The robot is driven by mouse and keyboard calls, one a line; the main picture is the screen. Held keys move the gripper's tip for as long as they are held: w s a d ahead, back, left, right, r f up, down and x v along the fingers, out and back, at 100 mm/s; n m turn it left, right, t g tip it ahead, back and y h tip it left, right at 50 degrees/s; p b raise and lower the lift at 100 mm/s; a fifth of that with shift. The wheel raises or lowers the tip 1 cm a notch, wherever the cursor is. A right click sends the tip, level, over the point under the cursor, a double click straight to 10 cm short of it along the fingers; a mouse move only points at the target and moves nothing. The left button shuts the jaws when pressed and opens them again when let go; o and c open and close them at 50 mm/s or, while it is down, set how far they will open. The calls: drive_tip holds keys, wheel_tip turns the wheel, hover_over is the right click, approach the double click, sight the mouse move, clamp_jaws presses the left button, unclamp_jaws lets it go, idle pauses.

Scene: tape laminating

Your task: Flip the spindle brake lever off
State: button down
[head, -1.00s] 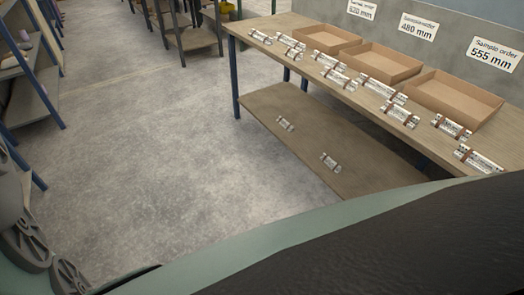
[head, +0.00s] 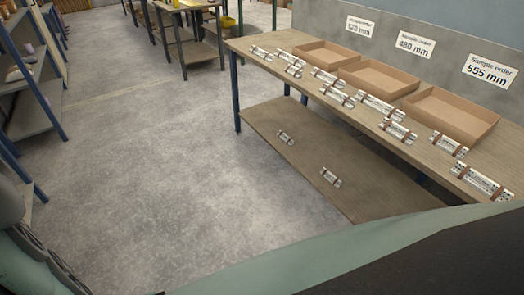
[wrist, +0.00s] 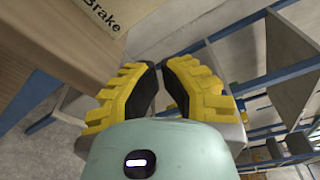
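A pale label reading "Brake" (wrist: 100,22) shows at the top left of the wrist view, tilted and cut by the frame edge. It lies beside a brown wooden surface (wrist: 62,45). No spindle brake lever can be made out in either view. My gripper (wrist: 160,66) shows in the wrist view with yellow ribbed fingers and black inner pads. Its fingertips are together or nearly so, with nothing seen between them. The gripper is just to the right of and below the label in the picture. It does not show in the head view.
A wooden bench (head: 262,70) with open cardboard trays (head: 452,112) and several strapped bundles runs along the right. Its lower shelf (head: 300,158) holds two bundles. Blue-legged shelving (head: 50,112) stands at left. The grey floor (head: 150,170) between is clear.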

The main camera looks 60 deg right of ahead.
drive_tip(key=a, duration=0.1)
drive_tip(key=s+a+r+p, duration=0.1)
drive_tip(key=s+a, duration=0.1)
drive_tip(key=shift+s+a+r+p, duration=0.1)
drive_tip(key=shift+r+p, duration=0.2)
drive_tip(key=shift+p, duration=0.05)
drive_tip(key=shift+a, duration=0.1)
drive_tip(key=shift+a+b, duration=0.1)
drive_tip(key=shift+b, duration=0.3)
drive_tip(key=shift+s+d+r+n, duration=0.15)
drive_tip(key=shift+d+n, duration=0.05)
drive_tip(key=shift+n, duration=0.1)
drive_tip(key=shift+a, duration=0.1)
drive_tip(key=shift+r, duration=0.1)
